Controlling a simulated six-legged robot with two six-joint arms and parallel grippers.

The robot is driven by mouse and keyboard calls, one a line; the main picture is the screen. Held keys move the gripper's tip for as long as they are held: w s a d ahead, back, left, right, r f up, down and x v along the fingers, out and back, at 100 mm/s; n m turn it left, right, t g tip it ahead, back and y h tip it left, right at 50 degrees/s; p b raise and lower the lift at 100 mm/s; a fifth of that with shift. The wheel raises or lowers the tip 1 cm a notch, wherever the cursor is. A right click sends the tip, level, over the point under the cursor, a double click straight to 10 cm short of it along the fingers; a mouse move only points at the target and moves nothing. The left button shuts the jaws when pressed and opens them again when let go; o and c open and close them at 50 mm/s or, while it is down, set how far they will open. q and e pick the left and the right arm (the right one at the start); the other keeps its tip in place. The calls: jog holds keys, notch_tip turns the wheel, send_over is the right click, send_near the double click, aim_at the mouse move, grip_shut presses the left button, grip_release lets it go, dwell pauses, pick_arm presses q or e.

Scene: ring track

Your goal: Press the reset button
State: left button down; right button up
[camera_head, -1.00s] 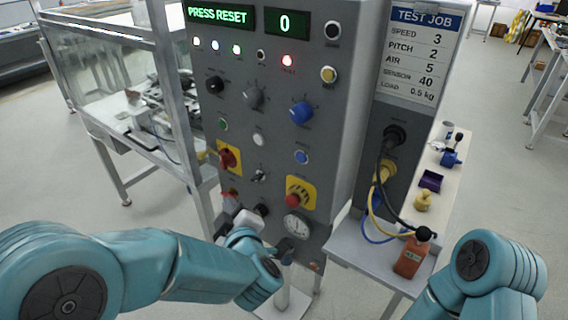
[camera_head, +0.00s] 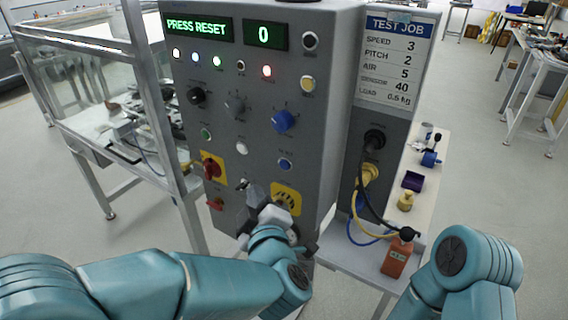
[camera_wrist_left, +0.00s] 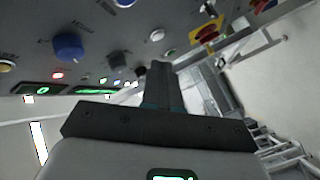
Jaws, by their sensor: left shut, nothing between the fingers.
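The grey control panel (camera_head: 250,100) shows the green text PRESS RESET on its display (camera_head: 198,27). A small blue button (camera_head: 285,163) sits low on the panel, right of a white button (camera_head: 242,147); its label is too small to read. In the left wrist view the blue button (camera_wrist_left: 125,2) is cut by the top edge. My left gripper (camera_head: 256,190) is below these buttons, in front of the panel, shut and empty. Its closed fingers also show in the left wrist view (camera_wrist_left: 160,75). My right gripper is out of view.
A blue knob (camera_head: 283,121) is above the blue button. A red switch (camera_head: 211,167) on a yellow plate is to the left. A yellow plate (camera_head: 287,197) is partly behind my left gripper.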

aim_at(285, 164)
pick_arm(q)
jog(key=w+d+p, duration=0.2)
jog(key=w+d, duration=0.2)
jog(key=w, duration=0.2)
jog(key=shift+w+d, duration=0.15)
jog(key=shift+f, duration=0.1)
dwell(0.5)
jog(key=shift+w, duration=0.1)
dwell(1.3)
jog(key=shift+w+d, duration=0.2)
